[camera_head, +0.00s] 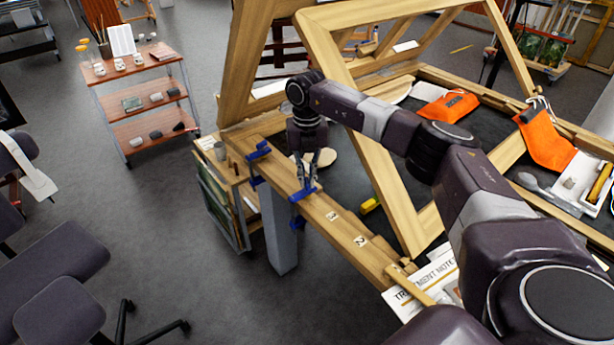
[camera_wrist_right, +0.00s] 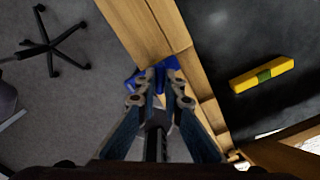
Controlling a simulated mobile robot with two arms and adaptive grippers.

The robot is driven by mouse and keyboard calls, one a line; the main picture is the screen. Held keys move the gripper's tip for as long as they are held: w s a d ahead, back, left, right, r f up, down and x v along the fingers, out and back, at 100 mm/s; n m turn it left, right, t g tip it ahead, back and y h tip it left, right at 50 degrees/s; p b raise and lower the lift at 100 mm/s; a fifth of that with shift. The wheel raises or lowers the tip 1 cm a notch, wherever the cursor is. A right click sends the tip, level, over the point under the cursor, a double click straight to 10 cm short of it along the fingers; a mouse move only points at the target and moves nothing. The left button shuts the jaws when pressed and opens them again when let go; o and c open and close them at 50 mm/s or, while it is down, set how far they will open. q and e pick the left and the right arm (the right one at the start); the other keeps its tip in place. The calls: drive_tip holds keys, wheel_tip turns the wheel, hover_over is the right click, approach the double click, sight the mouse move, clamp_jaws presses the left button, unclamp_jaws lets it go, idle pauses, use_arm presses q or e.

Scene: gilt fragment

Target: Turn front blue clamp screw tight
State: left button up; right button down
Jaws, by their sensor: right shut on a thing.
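The front blue clamp (camera_head: 301,195) sits on the edge of the wooden beam (camera_head: 325,211) of the big work frame. My right gripper (camera_head: 308,181) points down at it from above, its fingers shut on the clamp's upper part, the screw. In the right wrist view, the right gripper's fingertips (camera_wrist_right: 161,82) close around the blue clamp (camera_wrist_right: 168,64) at the beam's edge; the fingers partly hide it, and I cannot tell how far the screw is turned. A second blue clamp (camera_head: 258,152) sits farther back on the same beam. My left gripper is out of view.
A yellow block with a green band (camera_wrist_right: 262,74) lies on the dark surface right of the beam. Orange pouches (camera_head: 447,107) lie on the frame's far side. A slanted wooden frame (camera_head: 372,165) rises beside my right arm. Open floor lies left of the beam.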

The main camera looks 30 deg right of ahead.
drive_tip(key=m, duration=0.3)
drive_tip(key=m+p, duration=0.1)
drive_tip(key=m, duration=0.1)
drive_tip(key=shift+w+d+r+m, duration=0.15)
drive_tip(key=shift+w+r+m, duration=0.1)
drive_tip(key=shift+r+m, duration=0.1)
drive_tip(key=shift+m+p, duration=0.65)
drive_tip(key=shift+m, duration=1.6)
drive_tip(key=c, duration=2.1)
unclamp_jaws()
drive_tip(key=shift+f, duration=0.1)
drive_tip(key=shift+s+f, duration=0.15)
